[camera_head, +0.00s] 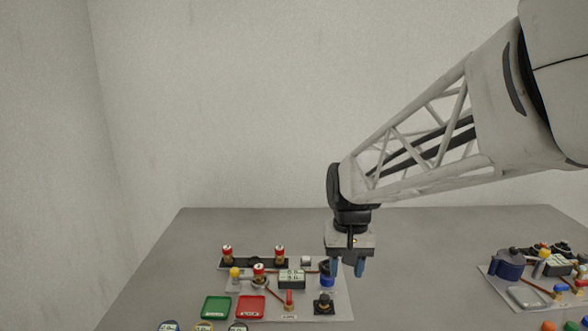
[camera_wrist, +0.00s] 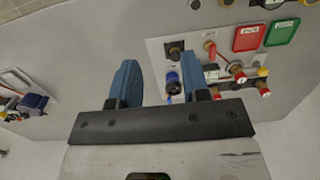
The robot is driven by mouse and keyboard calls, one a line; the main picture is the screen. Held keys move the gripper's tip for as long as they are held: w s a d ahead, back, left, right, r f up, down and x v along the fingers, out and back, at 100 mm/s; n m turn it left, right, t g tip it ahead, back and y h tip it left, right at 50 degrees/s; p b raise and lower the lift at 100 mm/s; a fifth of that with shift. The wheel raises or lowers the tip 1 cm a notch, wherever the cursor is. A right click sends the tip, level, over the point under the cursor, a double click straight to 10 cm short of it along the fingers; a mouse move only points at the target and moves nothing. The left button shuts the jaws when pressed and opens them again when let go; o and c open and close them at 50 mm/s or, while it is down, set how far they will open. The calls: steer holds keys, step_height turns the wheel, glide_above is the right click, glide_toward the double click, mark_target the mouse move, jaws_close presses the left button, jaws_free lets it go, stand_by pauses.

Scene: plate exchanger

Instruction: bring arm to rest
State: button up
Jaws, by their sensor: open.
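My gripper (camera_head: 348,266) hangs from the arm above the table, fingers pointing down, at the right edge of the left board. In the wrist view its two blue fingers (camera_wrist: 160,88) are apart with nothing held between them. A blue cylindrical part (camera_head: 327,276) stands on the board just left of the fingers, partly hidden behind one of them; it also shows in the wrist view (camera_wrist: 172,80) beyond the fingertips. I cannot tell the exact gap between fingers and part, but no grip on it shows.
The left board (camera_head: 340,301) carries red-capped valves, a gauge box (camera_head: 291,279) and a black knob (camera_head: 324,304). Green (camera_head: 216,307) and red (camera_head: 251,307) trays lie in front. A second crowded board (camera_head: 497,283) is at the right. The table (camera_head: 420,280) between the boards is clear.

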steer(key=s+d+t, duration=0.1)
steer(key=s+d, duration=0.2)
steer(key=s, duration=0.7)
steer(key=s+d+r+t, duration=0.1)
steer(key=s+d, duration=0.3)
steer(key=s, duration=0.6)
steer(key=shift+s+d+t+h, duration=0.25)
steer(key=shift+d+t+h, duration=0.05)
steer(key=shift+t, duration=0.5)
steer(key=shift+o, duration=0.3)
stand_by(3.1)
